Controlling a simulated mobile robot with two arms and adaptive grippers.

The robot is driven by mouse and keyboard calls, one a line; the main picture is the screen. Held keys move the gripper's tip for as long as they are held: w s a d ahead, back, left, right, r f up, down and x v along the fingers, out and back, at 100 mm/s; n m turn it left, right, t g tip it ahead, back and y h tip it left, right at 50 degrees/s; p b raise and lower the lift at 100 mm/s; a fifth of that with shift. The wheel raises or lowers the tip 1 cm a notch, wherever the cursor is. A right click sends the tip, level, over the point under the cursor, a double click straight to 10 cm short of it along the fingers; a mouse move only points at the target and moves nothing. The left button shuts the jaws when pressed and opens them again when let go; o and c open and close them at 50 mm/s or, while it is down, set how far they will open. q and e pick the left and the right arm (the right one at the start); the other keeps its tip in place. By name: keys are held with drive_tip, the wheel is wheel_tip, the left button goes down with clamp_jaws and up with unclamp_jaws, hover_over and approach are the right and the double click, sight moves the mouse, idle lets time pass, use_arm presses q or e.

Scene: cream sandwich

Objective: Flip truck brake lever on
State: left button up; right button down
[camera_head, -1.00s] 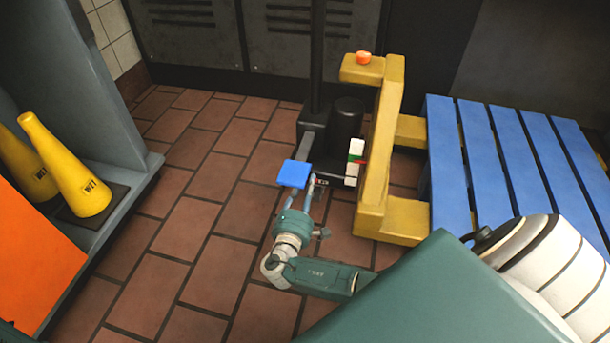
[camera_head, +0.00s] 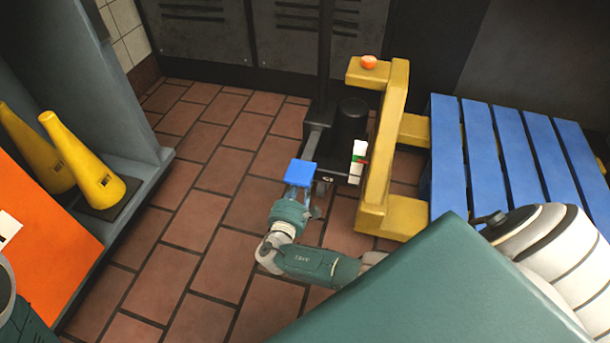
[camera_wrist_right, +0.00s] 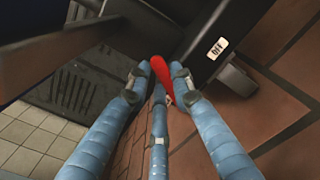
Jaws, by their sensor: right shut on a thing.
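The red brake lever (camera_wrist_right: 161,72) shows in the right wrist view between the fingertips of my right gripper (camera_wrist_right: 160,92), which is shut on it. The fingers are blue with dark tips. Beside the lever is a dark part of the truck with a small white label (camera_wrist_right: 217,48), which seems to read "OFF". In the head view, the right gripper (camera_head: 300,192) is low at the truck's base (camera_head: 325,150), just below a flat blue pad (camera_head: 299,172). The pad and gripper hide the lever there.
The truck's yellow frame (camera_head: 378,150) and a blue pallet (camera_head: 490,150) stand to the right. A shelf unit (camera_head: 110,95) with yellow cones (camera_head: 85,165) stands at left. Dark lockers (camera_head: 205,35) line the back. Tiled floor (camera_head: 205,215) is free between shelf and truck.

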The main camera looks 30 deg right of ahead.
drive_tip(key=shift+d, duration=0.1)
idle(0.3)
drive_tip(key=c, duration=1.5)
unclamp_jaws()
